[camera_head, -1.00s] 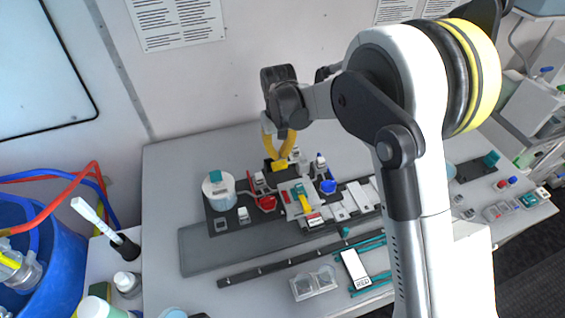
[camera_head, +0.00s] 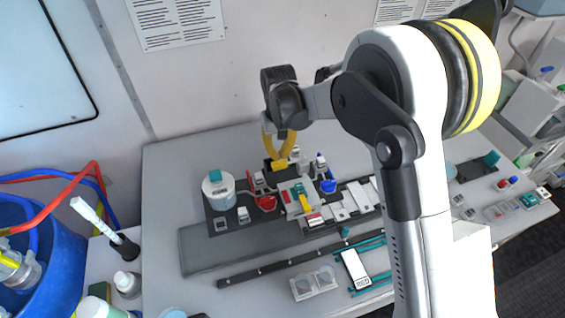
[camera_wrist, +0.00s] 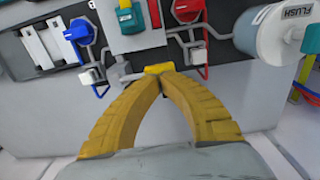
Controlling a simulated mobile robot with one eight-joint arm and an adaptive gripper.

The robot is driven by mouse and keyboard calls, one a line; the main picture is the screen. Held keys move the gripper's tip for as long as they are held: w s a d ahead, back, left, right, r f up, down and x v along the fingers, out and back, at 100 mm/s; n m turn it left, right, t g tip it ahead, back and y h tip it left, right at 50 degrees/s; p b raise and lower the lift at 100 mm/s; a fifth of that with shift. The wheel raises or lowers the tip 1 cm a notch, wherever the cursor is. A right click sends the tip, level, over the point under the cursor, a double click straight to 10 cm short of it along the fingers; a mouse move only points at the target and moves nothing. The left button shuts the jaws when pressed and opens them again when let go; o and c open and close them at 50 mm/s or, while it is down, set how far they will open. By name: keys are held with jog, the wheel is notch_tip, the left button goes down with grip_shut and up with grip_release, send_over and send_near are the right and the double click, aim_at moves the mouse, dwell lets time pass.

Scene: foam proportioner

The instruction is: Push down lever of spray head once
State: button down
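A small yellow block (camera_wrist: 158,69), which looks like the spray head lever, sits at the back of the panel in the wrist view. It also shows below my fingers in the head view (camera_head: 279,164). My gripper (camera_wrist: 162,78) has two curved yellow fingers whose tips come together right at this block. The fingers look shut, with their tips touching or almost touching the block. I cannot tell how far down the block is pressed. The spray head under it is mostly hidden.
A white FLUSH container (camera_wrist: 285,30) stands beside the lever. A red valve (camera_wrist: 187,10) and a blue valve (camera_wrist: 80,31) flank it, with grey pipes between. A dark mat (camera_head: 205,250) and a holder with teal bars (camera_head: 355,268) lie in front. The back wall is close behind.

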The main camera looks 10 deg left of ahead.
aim_at(279, 163)
jog(key=shift+f+b, duration=2.3)
jog(key=shift+f, duration=0.5)
jog(key=shift+r, duration=0.1)
jog(key=shift+r+p, duration=2)
jog(key=shift+r, duration=2.05)
